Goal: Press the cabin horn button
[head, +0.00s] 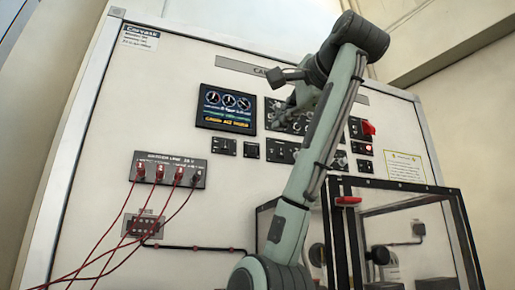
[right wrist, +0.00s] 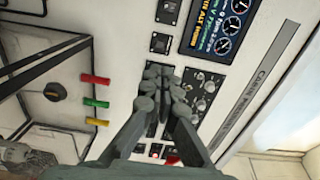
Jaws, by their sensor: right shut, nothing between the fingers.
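The grey-white trainer panel (head: 120,100) carries several small black switch plates and a lit display (head: 226,109). I cannot read which control is the cabin horn button. Two small plates, one (head: 224,146) and another (head: 251,150), sit below the display. My right gripper (head: 280,100) is in front of the control cluster (head: 297,124) right of the display. In the right wrist view the fingers (right wrist: 164,76) are shut and empty, close to the panel; contact cannot be told. They hide part of the knob plate (right wrist: 205,92). My left gripper is not in view.
A clear black-framed box (head: 400,190) with a red handle (head: 348,200) stands at lower right. Red cables (head: 120,225) hang from the oxygen line plate (head: 169,170) at left. A red switch (head: 368,128) sits right of my arm. Coloured tabs (right wrist: 95,80) show in the right wrist view.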

